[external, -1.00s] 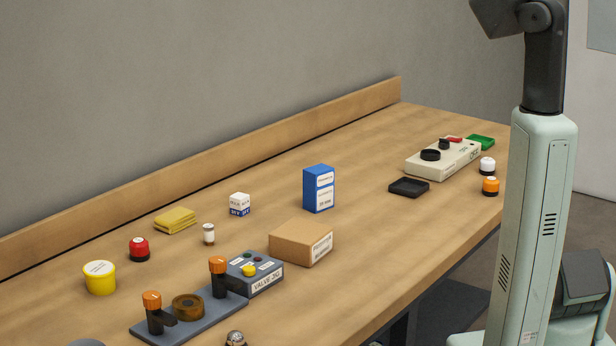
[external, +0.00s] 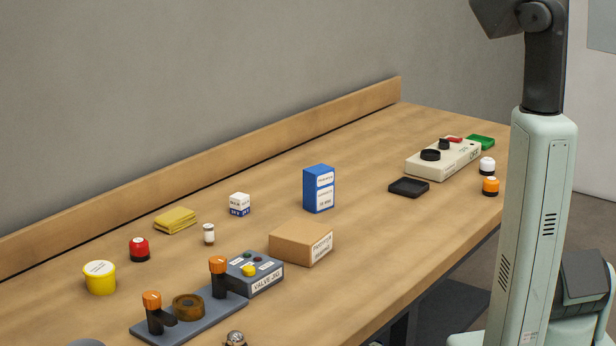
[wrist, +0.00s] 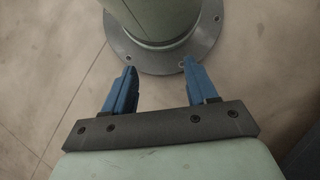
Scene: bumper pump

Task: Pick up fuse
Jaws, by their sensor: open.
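A small white cylinder with darker metallic ends (external: 209,234), which looks like the fuse, stands upright on the wooden table in the external view. It stands between the red-topped button (external: 139,249) and the cardboard box (external: 301,243), in front of the small white and blue box (external: 239,204). My gripper (wrist: 160,90) shows in the wrist view with its two blue fingers spread apart and nothing between them. It faces the floor and my round base flange, away from the table. My gripper is out of the external view.
The valve jig (external: 215,300) with orange-topped clamps stands at the front, beside a yellow tub (external: 100,278). A yellow cloth (external: 175,220) and a tall blue box (external: 319,189) are nearby. A black tray (external: 408,188) and a beige control box (external: 443,159) stand farther right.

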